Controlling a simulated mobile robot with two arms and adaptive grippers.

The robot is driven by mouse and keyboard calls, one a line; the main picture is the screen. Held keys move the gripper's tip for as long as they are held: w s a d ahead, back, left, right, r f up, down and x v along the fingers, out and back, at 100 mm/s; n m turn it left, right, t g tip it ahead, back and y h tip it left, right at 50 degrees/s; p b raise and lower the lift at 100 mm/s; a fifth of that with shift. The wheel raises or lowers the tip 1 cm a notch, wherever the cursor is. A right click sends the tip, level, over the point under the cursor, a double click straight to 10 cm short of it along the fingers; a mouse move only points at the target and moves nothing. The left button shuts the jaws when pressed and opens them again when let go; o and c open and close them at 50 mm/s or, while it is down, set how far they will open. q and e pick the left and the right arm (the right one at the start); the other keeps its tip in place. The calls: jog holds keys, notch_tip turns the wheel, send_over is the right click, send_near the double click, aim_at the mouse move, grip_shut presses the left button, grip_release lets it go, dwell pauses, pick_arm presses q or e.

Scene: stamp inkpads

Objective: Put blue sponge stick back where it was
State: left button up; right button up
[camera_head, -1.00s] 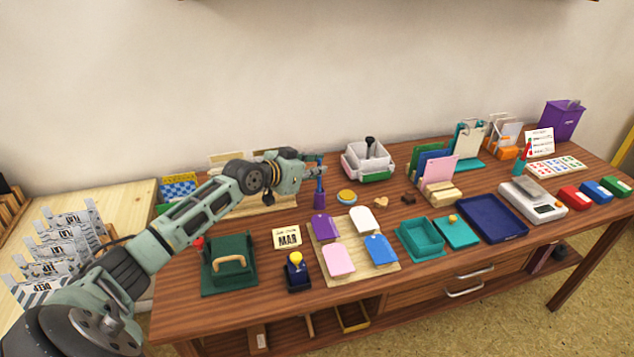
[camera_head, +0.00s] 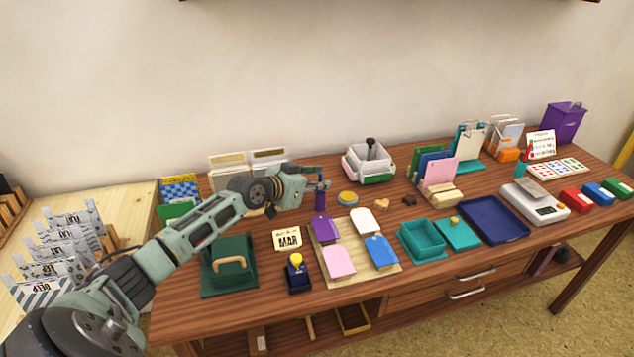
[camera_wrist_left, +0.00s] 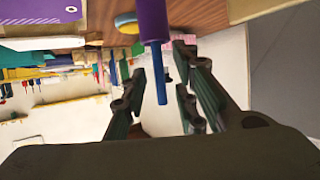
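The blue stick (camera_wrist_left: 161,84) stands upright with its lower end in a slim purple holder (camera_head: 320,202), which also shows in the left wrist view (camera_wrist_left: 152,20). The sponge end is not visible. My left gripper (camera_head: 318,176) is at the stick's upper part, just above the holder. In the left wrist view its fingers (camera_wrist_left: 162,95) are spread on both sides of the stick, with gaps visible, so it looks open. My right gripper is not in view.
A wooden board (camera_head: 338,279) with several coloured tags lies in front of the holder. A yellow-topped round pad (camera_head: 347,197) is close to its right.

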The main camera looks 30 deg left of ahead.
pick_arm(q)
jog(key=shift+r, duration=0.15)
jog(key=p+v, duration=0.1)
jog(key=v, duration=1.1)
dwell(0.4)
